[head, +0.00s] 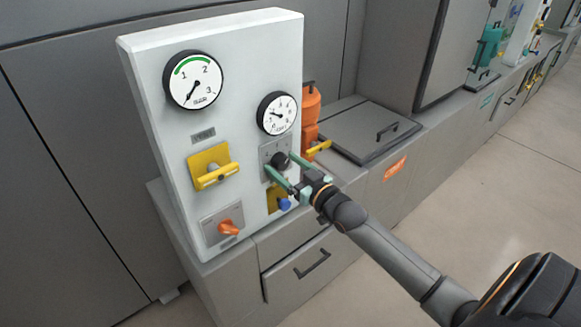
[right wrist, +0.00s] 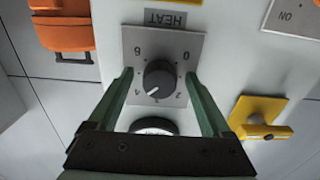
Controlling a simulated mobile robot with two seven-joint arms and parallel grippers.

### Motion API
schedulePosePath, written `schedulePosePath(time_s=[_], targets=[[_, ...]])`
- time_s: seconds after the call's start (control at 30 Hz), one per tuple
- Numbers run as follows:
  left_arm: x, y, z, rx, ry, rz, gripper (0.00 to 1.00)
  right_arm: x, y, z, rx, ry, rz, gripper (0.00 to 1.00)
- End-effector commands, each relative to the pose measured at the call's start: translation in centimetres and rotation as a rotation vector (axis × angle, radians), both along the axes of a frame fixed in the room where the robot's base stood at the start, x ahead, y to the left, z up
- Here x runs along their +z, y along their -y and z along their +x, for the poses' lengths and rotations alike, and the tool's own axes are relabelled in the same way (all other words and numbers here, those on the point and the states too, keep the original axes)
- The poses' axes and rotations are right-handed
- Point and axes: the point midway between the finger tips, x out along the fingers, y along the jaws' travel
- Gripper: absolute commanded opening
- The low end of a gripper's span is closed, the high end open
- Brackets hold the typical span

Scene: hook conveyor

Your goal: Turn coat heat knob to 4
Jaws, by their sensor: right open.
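The heat knob is a round black knob (right wrist: 160,78) on a grey square plate (right wrist: 203,45) marked HEAT, seen upside down in the right wrist view. Its white pointer line points to the lower left, roughly between 3 and 4; the exact mark is hard to read. In the head view the knob (head: 280,160) is on the white panel, below the smaller gauge. My right gripper (right wrist: 158,76) is open, its green fingers on either side of the knob with gaps between. It also shows in front of the knob in the head view (head: 279,163). My left gripper is out of view.
The white panel (head: 243,60) also carries a large gauge (head: 193,80), a small gauge (head: 277,113), a yellow handle (head: 217,176), an orange switch (head: 228,227) and a blue knob (head: 284,204) below my gripper. An orange object (head: 310,105) stands right of the panel.

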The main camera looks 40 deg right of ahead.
Motion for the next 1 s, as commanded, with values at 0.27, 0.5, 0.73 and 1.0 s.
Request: schedulePosePath(time_s=[0.27, 0.5, 0.73, 1.0], targets=[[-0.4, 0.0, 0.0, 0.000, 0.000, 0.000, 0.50, -0.2, 0.2, -2.9, 0.000, -0.003, -0.001, 0.83], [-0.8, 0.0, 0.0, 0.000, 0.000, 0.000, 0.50, -0.3, 0.6, -7.0, 0.000, -0.005, 0.000, 0.83], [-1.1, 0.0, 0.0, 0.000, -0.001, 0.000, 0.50, -0.1, 0.8, -10.3, 0.000, -0.003, -0.001, 0.83], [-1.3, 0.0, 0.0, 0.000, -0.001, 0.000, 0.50, 0.0, 1.0, -12.3, 0.000, 0.000, 0.001, 0.83]])
